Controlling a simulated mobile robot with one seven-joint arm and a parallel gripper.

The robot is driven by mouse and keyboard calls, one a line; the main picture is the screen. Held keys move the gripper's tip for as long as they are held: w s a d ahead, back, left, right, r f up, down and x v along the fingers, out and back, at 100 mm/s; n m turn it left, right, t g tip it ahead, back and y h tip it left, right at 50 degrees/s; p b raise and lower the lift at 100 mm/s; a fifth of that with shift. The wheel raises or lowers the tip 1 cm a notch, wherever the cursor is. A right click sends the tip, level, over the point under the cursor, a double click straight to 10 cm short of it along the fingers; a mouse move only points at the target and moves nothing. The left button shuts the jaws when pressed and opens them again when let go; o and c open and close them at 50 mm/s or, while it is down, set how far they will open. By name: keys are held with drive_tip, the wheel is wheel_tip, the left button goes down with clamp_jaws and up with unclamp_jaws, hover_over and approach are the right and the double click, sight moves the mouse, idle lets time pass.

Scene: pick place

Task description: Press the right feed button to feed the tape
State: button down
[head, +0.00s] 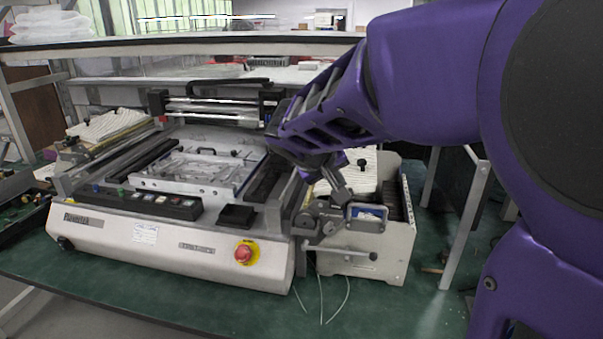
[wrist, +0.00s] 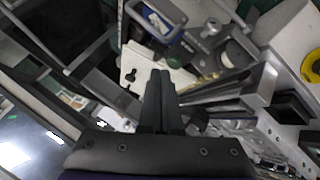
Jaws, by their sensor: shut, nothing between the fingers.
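My purple arm reaches in from the right, and my gripper (head: 338,192) points down at the right side of the machine (head: 170,240). In the wrist view the two dark fingers (wrist: 160,82) are together, with nothing between them. Just beyond the fingertips is a feeder unit (head: 320,222) with metal levers and a framed blue panel (head: 368,213). The blue panel also shows in the wrist view (wrist: 154,20), with a dark green rounded part (wrist: 175,56) beside it, close to the fingertips. I cannot tell which part is the right feed button, or whether the fingers touch anything.
A red emergency stop (head: 243,254) on a yellow ring is on the machine's front. A row of small buttons (head: 155,200) sits above it. The green tabletop (head: 200,310) in front is mostly clear.

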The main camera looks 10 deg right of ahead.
drive_tip(key=shift+f, duration=0.15)
idle(0.3)
drive_tip(key=shift+f+b, duration=0.35)
drive_tip(key=shift+b, duration=0.35)
drive_tip(key=shift+f, duration=0.15)
drive_tip(key=shift+r, duration=0.65)
wheel_tip(320, 180, up, 6)
drive_tip(key=p, duration=0.4)
idle(0.3)
idle(0.5)
